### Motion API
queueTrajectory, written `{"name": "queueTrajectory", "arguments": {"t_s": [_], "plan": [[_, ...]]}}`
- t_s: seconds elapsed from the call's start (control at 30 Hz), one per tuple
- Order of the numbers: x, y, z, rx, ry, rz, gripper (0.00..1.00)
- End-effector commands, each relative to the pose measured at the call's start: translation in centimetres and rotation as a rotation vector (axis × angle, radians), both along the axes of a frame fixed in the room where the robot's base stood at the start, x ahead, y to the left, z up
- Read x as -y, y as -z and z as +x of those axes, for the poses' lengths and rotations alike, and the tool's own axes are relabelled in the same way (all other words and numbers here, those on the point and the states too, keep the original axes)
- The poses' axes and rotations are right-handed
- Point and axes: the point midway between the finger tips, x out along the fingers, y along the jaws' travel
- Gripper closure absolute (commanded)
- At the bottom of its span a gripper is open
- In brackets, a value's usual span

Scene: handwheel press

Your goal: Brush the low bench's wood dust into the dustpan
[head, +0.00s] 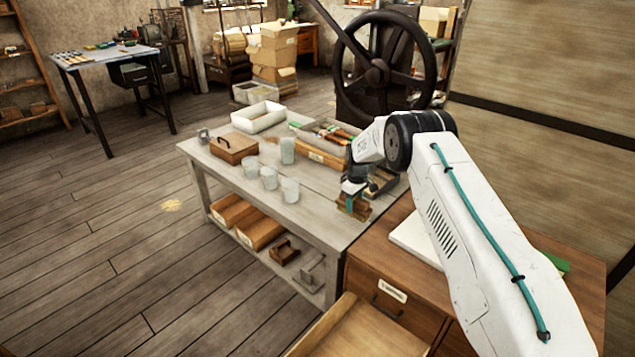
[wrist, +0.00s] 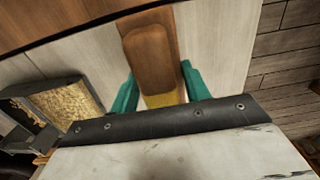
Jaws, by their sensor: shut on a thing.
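My gripper (head: 354,197) is over the right end of the low bench (head: 335,228). Its two teal fingers, also seen in the wrist view (wrist: 160,92), are shut on a brown wooden brush (wrist: 150,58) with a yellowish part below the handle. In the head view the brush (head: 345,210) shows low at the bench's near right edge; contact with the top cannot be told. The grey dustpan (wrist: 84,90) lies left of the gripper in the wrist view, with yellow wood dust (wrist: 62,101) inside its rim. In the head view a dark pan shape (head: 383,181) is partly hidden by my arm.
Several cloudy glasses (head: 290,190), a brown box (head: 233,148), a white tray (head: 259,117) and a tool tray (head: 322,158) stand on the bench. A wooden cabinet (head: 395,290) adjoins its right end.

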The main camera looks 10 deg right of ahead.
Motion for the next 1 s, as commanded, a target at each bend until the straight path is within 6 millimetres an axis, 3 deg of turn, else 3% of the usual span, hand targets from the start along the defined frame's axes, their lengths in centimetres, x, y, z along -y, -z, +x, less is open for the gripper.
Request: {"name": "queueTrajectory", "arguments": {"t_s": [0.5,1.0], "plan": [[-0.3,-4.4,0.1,0.001,-0.003,0.0,0.78],[-0.3,-4.9,0.1,0.001,-0.003,0.0,0.78]]}}
